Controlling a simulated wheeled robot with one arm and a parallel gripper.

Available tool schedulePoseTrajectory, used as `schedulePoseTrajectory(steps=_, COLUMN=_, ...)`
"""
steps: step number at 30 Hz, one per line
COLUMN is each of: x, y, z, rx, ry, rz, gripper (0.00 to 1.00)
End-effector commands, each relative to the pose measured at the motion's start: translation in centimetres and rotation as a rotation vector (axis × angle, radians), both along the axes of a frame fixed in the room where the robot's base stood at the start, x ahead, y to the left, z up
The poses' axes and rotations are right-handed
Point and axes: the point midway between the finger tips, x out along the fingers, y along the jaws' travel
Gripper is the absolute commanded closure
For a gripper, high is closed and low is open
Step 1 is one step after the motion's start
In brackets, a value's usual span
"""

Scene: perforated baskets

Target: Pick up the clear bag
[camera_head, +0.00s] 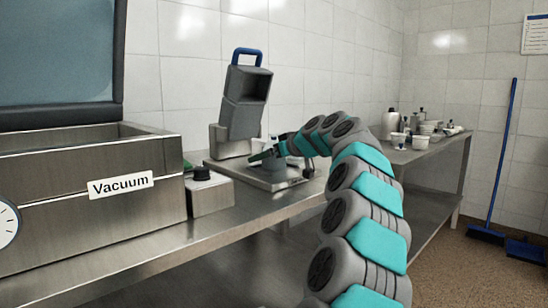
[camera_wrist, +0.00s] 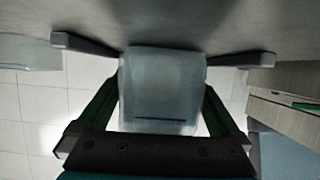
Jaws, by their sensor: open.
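The clear bag (camera_wrist: 163,88) shows in the wrist view as a pale, see-through, roughly square shape with a dark line across its lower part. It lies between the two fingers of my gripper (camera_wrist: 163,57). The fingers are spread, one on each side of it. I cannot tell whether they touch its edges. In the head view my gripper (camera_head: 262,156) is at the end of my bent arm, low over the steel bench, by a flat metal device. The bag cannot be made out clearly there.
A steel vacuum machine (camera_head: 95,205) with a raised lid stands at left on the bench (camera_head: 215,225). A small box with a black knob (camera_head: 203,174) and a tall grey unit with a blue handle (camera_head: 245,100) stand near my gripper. Several containers (camera_head: 425,132) sit at right.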

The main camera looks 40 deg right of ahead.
Motion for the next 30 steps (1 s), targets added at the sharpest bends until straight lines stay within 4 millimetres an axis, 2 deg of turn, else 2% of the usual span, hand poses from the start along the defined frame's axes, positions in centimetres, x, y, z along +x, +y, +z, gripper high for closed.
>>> schedulePoseTrajectory(steps=3, x=-0.06, y=0.00, z=0.05, rx=0.000, ry=-0.001, rz=0.000, gripper=0.01)
schedulePoseTrajectory(steps=22, x=-0.09, y=-0.02, z=0.10, rx=0.000, ry=-0.001, rz=-0.001, gripper=0.72)
schedulePoseTrajectory(steps=30, x=-0.08, y=-0.02, z=0.16, rx=0.000, ry=-0.002, rz=-0.001, gripper=0.73)
